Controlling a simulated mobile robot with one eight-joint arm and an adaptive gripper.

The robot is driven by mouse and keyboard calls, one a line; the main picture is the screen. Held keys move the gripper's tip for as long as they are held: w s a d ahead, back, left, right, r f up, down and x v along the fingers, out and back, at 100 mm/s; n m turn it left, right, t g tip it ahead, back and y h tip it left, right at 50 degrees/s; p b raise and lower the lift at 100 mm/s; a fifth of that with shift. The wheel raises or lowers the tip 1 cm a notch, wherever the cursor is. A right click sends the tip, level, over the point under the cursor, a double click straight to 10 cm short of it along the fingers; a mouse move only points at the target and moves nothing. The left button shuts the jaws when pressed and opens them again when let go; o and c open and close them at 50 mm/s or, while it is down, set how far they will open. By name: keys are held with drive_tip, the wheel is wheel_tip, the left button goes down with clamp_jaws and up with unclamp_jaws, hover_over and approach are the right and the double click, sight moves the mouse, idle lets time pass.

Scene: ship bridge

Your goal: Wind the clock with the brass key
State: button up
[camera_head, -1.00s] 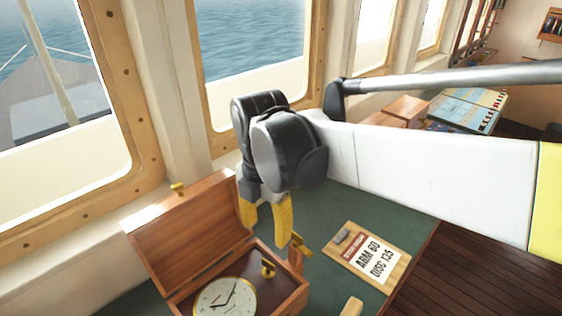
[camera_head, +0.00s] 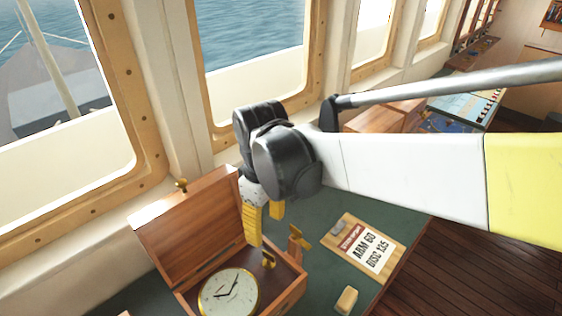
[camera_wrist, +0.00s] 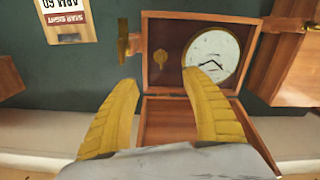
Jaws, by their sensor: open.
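A white-faced clock (camera_head: 229,293) with a brass rim lies face up in an open wooden box (camera_head: 294,296). It also shows in the wrist view (camera_wrist: 211,58). A small brass piece that looks like the key (camera_head: 268,260) is inside the box beside the clock; it also shows in the wrist view (camera_wrist: 160,62). My gripper (camera_head: 262,228) has yellow fingers, open and empty, above the box near the brass piece. In the wrist view my fingers (camera_wrist: 165,90) are spread apart below the brass piece, touching nothing that I can make out.
The raised lid (camera_head: 190,225) stands at the box's left. A brass-ended fitting (camera_head: 301,238) sticks out at the box's far side. A clipboard (camera_head: 362,248) and a small pale block (camera_head: 346,300) lie on the green tabletop (camera_head: 322,280). Windows line the left.

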sight(268, 255)
drive_tip(key=m+p, duration=0.1)
drive_tip(key=m, duration=0.5)
drive_tip(key=m+p, duration=0.1)
drive_tip(key=m, duration=0.5)
drive_tip(key=f+m+p, duration=0.1)
drive_tip(key=m, duration=0.5)
drive_tip(key=shift+s, duration=0.1)
drive_tip(key=shift+m, duration=0.3)
wheel_tip(268, 255, down, 11)
drive_tip(key=shift+r+b, duration=0.2)
drive_tip(key=shift+b, duration=0.95)
drive_tip(key=shift+c, duration=0.2)
clamp_jaws()
drive_tip(key=shift+n, duration=0.4)
